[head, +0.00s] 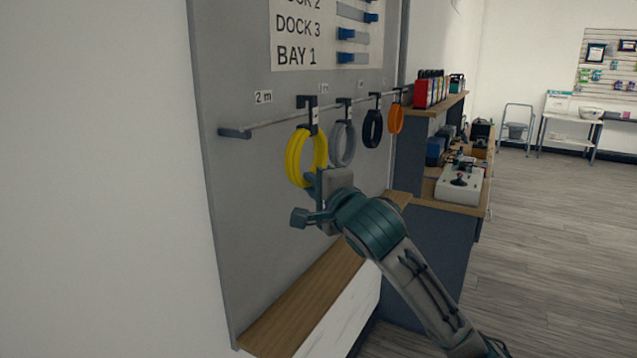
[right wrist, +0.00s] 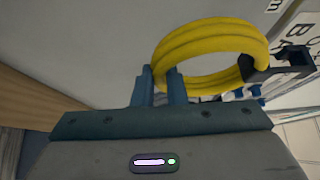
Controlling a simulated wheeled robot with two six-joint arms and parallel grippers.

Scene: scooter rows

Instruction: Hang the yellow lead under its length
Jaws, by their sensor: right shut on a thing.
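The yellow lead (head: 306,158) is a coil with a black hanger (head: 307,115) at its top, at the rail (head: 262,125) on the grey panel. It is just right of the "2 m" label (head: 263,97). I cannot tell whether the hanger bears on the rail. My right gripper (head: 312,181) is shut on the coil's lower part. In the right wrist view, the gripper (right wrist: 160,76) has its fingers at the yellow lead (right wrist: 205,42), with the black hanger (right wrist: 277,66) at the coil's far side. My left gripper is not in view.
A grey coil (head: 343,144), a black coil (head: 372,129) and an orange coil (head: 396,118) hang farther along the rail. Other labels are too small to read. A wooden ledge (head: 300,310) runs below the panel. Shelves with boxes (head: 433,92) stand to the right.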

